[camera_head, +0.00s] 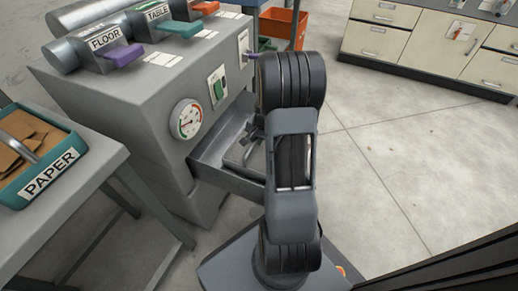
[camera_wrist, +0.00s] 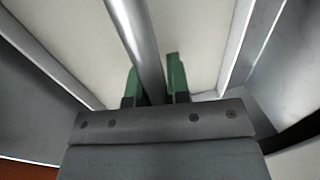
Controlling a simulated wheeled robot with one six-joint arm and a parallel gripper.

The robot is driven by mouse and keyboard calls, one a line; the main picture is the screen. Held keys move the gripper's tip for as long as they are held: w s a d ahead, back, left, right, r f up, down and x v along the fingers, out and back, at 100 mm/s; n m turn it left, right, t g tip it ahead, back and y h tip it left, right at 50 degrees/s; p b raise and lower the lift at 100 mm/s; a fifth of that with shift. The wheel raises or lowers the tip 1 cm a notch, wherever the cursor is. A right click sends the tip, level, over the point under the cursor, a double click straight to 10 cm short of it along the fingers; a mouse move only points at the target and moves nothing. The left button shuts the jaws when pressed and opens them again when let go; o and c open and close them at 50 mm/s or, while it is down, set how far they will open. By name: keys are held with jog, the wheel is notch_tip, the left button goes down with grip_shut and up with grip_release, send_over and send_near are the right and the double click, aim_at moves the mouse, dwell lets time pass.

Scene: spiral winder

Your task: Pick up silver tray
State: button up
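The silver tray (camera_head: 228,176) sits at the open front of the grey machine, below its dial. My arm hides its right part in the head view. In the wrist view a round grey bar (camera_wrist: 128,25), which looks like the tray's handle, runs over a pale surface with grey walls on both sides. My gripper (camera_wrist: 154,85) has green fingers, one on each side of this bar and close against it; they look shut on it.
The grey machine (camera_head: 145,90) carries labelled levers and a dial. A teal PAPER tray (camera_head: 75,165) stands on a table at the left. An orange bin (camera_head: 280,24) is behind, and cabinets (camera_head: 415,40) stand at the back right. The floor on the right is clear.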

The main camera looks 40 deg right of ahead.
grip_shut()
notch_tip(320, 180, up, 10)
jog(key=p, duration=0.4)
jog(key=shift+p, duration=0.4)
jog(key=shift+o, duration=0.2)
grip_release()
grip_shut()
